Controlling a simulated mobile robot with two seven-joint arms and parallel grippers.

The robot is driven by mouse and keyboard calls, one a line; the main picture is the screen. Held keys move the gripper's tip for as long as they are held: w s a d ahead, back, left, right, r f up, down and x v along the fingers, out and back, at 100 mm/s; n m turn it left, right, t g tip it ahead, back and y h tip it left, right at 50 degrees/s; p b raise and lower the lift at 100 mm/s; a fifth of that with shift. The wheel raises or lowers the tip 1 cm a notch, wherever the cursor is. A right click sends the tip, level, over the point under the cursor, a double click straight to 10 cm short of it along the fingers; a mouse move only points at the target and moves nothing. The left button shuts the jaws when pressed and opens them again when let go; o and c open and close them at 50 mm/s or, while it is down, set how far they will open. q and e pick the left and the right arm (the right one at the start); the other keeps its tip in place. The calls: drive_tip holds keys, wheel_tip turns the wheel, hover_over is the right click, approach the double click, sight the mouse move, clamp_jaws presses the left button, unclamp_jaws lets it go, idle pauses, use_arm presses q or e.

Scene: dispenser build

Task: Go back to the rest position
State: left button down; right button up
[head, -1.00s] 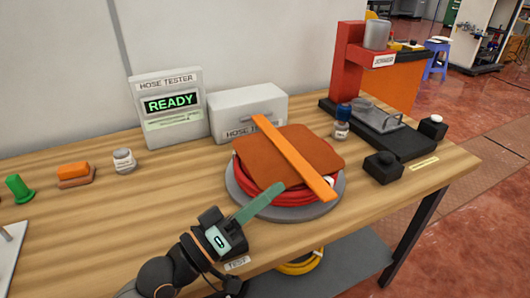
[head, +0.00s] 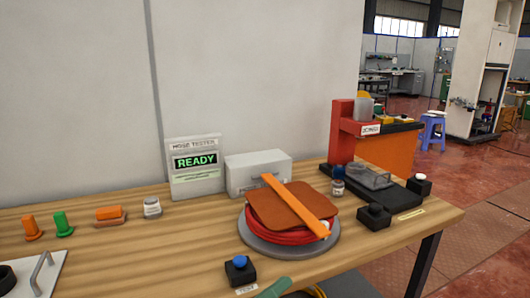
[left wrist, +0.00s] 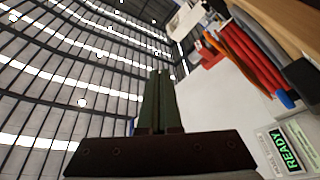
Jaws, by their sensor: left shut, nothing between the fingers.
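My left gripper (head: 276,288) shows only as a green fingertip at the bottom edge of the head view, below the table's front edge. In the left wrist view its green fingers (left wrist: 157,100) are together with nothing between them, against the ceiling. A blue-topped button box (head: 240,268) stands on the table near the front edge, close to that fingertip. My right gripper is not in view.
The wooden table (head: 160,255) holds a hose tester (head: 194,167) reading READY, a coiled red hose (head: 290,236) under a brown pad and orange bar, and a red press (head: 342,130) at the right. Several small parts stand at the left. The table's front left middle is clear.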

use_arm(q)
drive_tip(key=s+a+f+y, duration=0.2)
drive_tip(key=a+f+y, duration=0.1)
drive_tip(key=f, duration=0.6)
drive_tip(key=s+a+f+g+y, duration=0.15)
drive_tip(key=a+f+y, duration=0.25)
drive_tip(key=f, duration=0.4)
drive_tip(key=s+a+f+t+y, duration=0.1)
drive_tip(key=s+a+f+y, duration=0.2)
drive_tip(key=f, duration=0.6)
drive_tip(key=s+a+f+g+y, duration=0.3)
drive_tip(key=s+a+f, duration=0.3)
drive_tip(key=s+f, duration=0.1)
wheel_tip(320, 180, up, 14)
drive_tip(key=s+a+y+p, duration=0.1)
drive_tip(key=a+p, duration=0.1)
drive_tip(key=p, duration=1.6)
drive_tip(key=shift+a+f, duration=0.15)
drive_tip(key=shift+a, duration=0.15)
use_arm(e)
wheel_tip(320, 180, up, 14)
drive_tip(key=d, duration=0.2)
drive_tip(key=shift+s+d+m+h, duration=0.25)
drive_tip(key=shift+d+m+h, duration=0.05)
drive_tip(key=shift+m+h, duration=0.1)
use_arm(q)
drive_tip(key=shift+t, duration=0.25)
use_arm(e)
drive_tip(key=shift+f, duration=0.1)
